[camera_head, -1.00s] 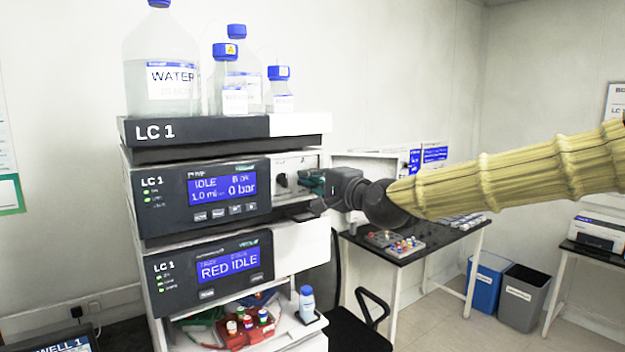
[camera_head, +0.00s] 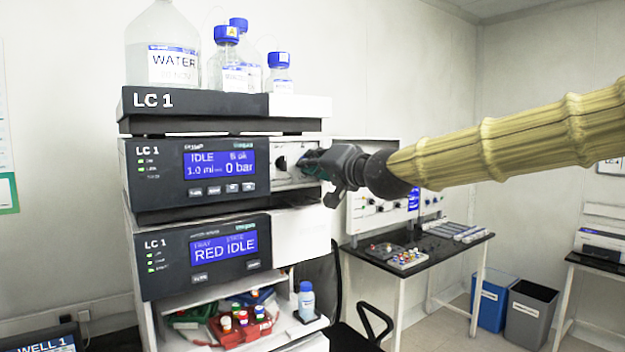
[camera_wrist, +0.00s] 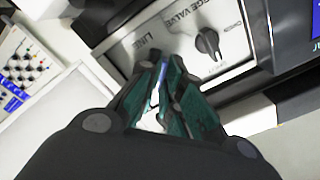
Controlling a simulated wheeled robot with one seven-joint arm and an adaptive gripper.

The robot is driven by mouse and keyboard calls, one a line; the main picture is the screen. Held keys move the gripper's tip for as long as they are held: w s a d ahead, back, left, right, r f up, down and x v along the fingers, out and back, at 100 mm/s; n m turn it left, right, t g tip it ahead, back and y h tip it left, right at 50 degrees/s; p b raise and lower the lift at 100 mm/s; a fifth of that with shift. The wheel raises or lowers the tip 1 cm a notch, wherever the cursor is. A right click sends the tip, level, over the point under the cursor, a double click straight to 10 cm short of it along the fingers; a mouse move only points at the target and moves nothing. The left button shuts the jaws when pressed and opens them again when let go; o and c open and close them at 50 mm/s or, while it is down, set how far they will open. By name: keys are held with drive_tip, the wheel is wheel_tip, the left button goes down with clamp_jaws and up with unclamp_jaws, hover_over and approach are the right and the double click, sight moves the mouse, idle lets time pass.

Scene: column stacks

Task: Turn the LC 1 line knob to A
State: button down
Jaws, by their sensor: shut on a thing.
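The LC 1 pump module (camera_head: 195,172) is the upper screen unit of the stack, its screen showing IDLE and 0 bar. On its pale right-hand panel, the wrist view shows the labels LINE (camera_wrist: 146,55) and PURGE VALVE. The black purge valve knob (camera_wrist: 208,43) is clear of my gripper and also shows in the head view (camera_head: 281,163). My gripper (camera_head: 308,163) is at the panel, right of that knob. In the wrist view, its teal fingers (camera_wrist: 163,85) are closed together below the LINE label. The line knob is mostly hidden between them, so its pointing direction cannot be read.
Bottles, one marked WATER (camera_head: 163,55), stand on top of the stack. Below are a second LC 1 unit (camera_head: 205,255) reading RED IDLE and an open shelf with a red vial rack (camera_head: 240,328). A black table (camera_head: 420,250) with racks stands behind my gripper.

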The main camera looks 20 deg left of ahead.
drive_tip(key=n+b, duration=0.1)
drive_tip(key=n, duration=0.1)
drive_tip(key=n+b, duration=0.3)
drive_tip(key=shift+f+n, duration=0.3)
drive_tip(key=shift+r+n+b, duration=0.1)
drive_tip(key=shift+n+b, duration=0.85)
drive_tip(key=shift+n, duration=1.15)
drive_tip(key=c, duration=1.6)
unclamp_jaws()
drive_tip(key=shift+r, duration=0.1)
drive_tip(key=shift+d, duration=0.1)
drive_tip(key=v, duration=1.2)
